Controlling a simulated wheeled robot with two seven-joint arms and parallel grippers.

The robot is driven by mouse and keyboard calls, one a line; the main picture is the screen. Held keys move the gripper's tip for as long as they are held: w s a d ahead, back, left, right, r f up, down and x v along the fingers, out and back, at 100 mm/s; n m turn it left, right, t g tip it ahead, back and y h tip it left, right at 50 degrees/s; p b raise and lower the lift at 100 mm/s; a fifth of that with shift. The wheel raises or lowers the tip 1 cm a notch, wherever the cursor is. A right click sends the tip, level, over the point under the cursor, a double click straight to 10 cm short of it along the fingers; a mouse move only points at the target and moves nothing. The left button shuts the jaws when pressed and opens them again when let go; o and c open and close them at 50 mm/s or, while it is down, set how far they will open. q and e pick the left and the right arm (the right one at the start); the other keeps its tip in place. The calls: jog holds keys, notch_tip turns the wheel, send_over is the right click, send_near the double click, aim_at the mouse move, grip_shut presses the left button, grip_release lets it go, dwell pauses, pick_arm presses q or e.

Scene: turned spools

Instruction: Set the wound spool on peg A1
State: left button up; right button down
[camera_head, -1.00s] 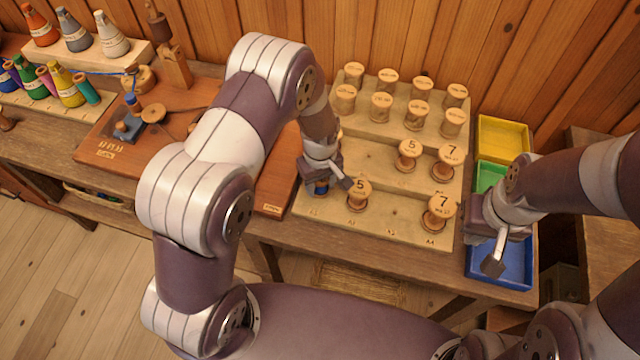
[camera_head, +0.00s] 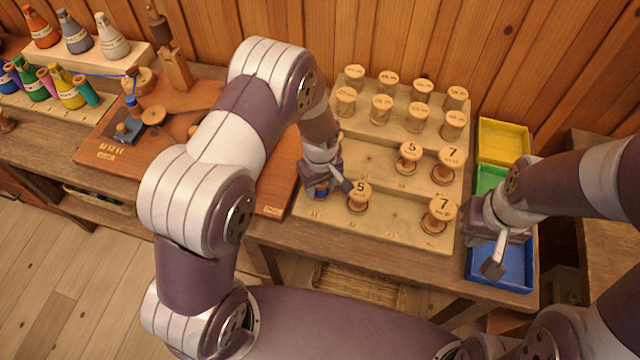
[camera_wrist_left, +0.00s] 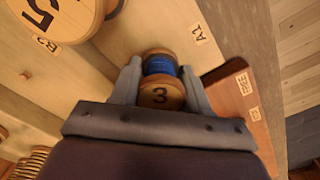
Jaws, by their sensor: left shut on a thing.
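The wound spool (camera_wrist_left: 159,66), with blue thread and a wooden end marked 3, is between the two fingers of my left gripper (camera_wrist_left: 159,83), which is shut on it. In the head view the blue spool (camera_head: 318,191) shows partly under my left gripper (camera_head: 328,182), at the front left of the pegboard (camera_head: 385,228). The A1 label (camera_wrist_left: 201,34) is beside the spool in the left wrist view. Peg A1 itself is hidden, so I cannot tell whether the spool is around it. My right gripper (camera_head: 494,262) is over the blue tray; its fingers are not clear.
Several spools stand on the higher steps. Yellow (camera_head: 503,138), green (camera_head: 489,177) and blue (camera_head: 514,268) trays line the right side.

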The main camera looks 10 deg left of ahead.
pick_arm(q)
jog(key=shift+f+b, duration=0.35)
jog(key=shift+f, duration=0.25)
dwell(0.5)
jog(key=o, duration=0.7)
jog(key=shift+o, duration=0.2)
notch_tip(320, 180, up, 11)
jog(key=p, duration=0.9)
jog(key=shift+r, duration=0.15)
